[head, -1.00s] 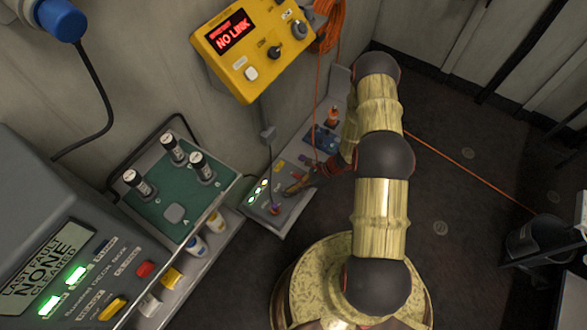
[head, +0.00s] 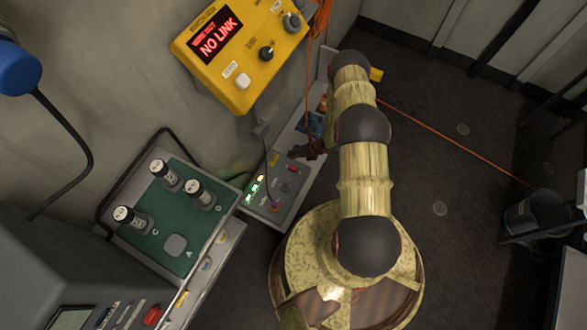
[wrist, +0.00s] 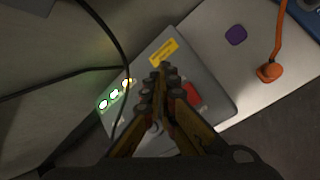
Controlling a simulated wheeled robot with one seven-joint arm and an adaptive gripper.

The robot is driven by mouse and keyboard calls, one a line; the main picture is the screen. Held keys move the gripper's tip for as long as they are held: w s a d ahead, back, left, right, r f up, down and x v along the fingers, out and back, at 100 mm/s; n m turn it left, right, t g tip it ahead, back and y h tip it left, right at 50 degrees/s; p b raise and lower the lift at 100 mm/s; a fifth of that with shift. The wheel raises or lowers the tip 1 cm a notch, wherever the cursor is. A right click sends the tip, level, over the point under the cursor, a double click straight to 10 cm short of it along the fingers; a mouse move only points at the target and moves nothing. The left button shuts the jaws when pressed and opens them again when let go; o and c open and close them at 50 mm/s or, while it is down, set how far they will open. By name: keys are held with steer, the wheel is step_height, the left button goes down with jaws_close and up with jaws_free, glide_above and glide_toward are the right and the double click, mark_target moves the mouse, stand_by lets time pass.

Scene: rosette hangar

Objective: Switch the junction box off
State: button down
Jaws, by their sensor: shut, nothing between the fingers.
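The grey junction box (wrist: 146,70) lies on a pale shelf in the wrist view. It has a row of lit green-white lights (wrist: 114,94) on its left side, a yellow label (wrist: 163,52) and a red part (wrist: 193,93) to the right. In the head view the box (head: 287,190) is low against the wall, with its lights (head: 254,188) on. My gripper (wrist: 163,68) is shut and empty over the box, its tips just below the yellow label. Its fingers hide part of the box's face. I cannot tell whether it touches the box. It also shows small in the head view (head: 297,153).
A yellow panel (head: 262,82) reading NO LINK hangs on the wall above. A dark cable crosses the box's left side in the wrist view. An orange plug (wrist: 269,72) and a purple patch (wrist: 235,35) are on the shelf. A green board (head: 150,238) with black cylinders stands at left.

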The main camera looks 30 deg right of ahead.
steer(key=b, duration=0.4)
glide_above(294, 167)
step_height(294, 167, down, 6)
steer(key=shift+a+f, duration=0.15)
steer(key=shift+f, duration=0.05)
steer(key=shift+f+b, duration=0.3)
steer(key=shift+f, duration=0.85)
steer(key=shift+s+f, duration=0.1)
steer(key=shift+f, duration=0.1)
stand_by(0.3)
steer(key=shift+f, duration=0.2)
